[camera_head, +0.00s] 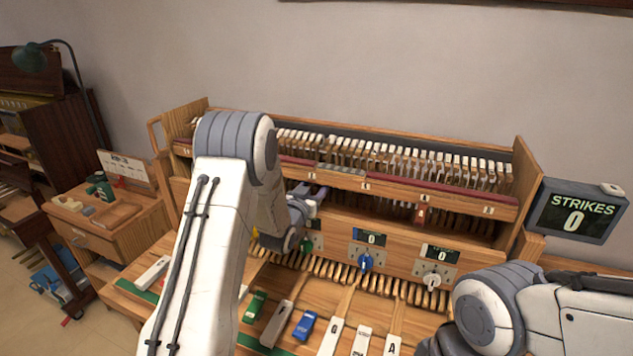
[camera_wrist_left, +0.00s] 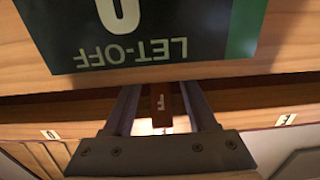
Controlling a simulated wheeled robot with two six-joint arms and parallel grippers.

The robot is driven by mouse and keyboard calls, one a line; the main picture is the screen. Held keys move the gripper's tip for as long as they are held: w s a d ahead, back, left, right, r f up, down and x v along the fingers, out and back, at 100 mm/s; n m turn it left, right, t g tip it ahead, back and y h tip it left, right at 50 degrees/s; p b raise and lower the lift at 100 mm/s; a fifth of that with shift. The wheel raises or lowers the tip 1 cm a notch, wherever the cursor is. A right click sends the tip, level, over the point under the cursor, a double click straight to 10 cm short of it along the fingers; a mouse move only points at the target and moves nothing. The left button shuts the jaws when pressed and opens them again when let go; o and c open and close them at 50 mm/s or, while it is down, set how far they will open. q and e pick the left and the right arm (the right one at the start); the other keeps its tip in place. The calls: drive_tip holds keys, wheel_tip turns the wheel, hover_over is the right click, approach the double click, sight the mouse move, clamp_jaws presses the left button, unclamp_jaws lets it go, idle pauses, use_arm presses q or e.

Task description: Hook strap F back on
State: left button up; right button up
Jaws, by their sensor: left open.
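My left gripper (camera_head: 309,191) reaches to the front of the wooden action case, below the red-topped rail. In the left wrist view its two open fingers (camera_wrist_left: 161,108) stand on either side of a small brown strap (camera_wrist_left: 160,101) with a pale mark, which looks like an upside-down F. Gaps show between strap and fingers. I cannot tell whether the strap's end is hooked on anything. In the head view this strap is not clear behind my gripper. Another reddish strap (camera_head: 420,215) hangs further right below the rail. My right arm enters at lower right; its gripper is out of frame.
A LET-OFF display (camera_wrist_left: 150,35) is close to my left fingers. Displays with a blue knob (camera_head: 365,262) and a white knob (camera_head: 432,279) are on the case front. Loose keys lie on the bench in front. A STRIKES screen (camera_head: 571,212) reads 0.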

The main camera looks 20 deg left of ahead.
use_arm(q)
drive_tip(key=shift+c, duration=0.3)
clamp_jaws()
drive_tip(key=shift+s+r+g+p, duration=0.1)
drive_tip(key=shift+g+p, duration=0.5)
drive_tip(key=shift+p, duration=0.15)
drive_tip(key=shift+s+f+g+p, duration=0.3)
drive_tip(key=shift+s+g+p, duration=0.25)
drive_tip(key=shift+g+p, duration=1.45)
drive_tip(key=shift+s+f+g+p, duration=0.25)
drive_tip(key=shift+s+g+p, duration=0.5)
drive_tip(key=shift+p, duration=2.35)
drive_tip(key=shift+s+f+g+p, duration=0.3)
drive_tip(key=shift+g+p, duration=1.35)
drive_tip(key=shift+p, duration=0.9)
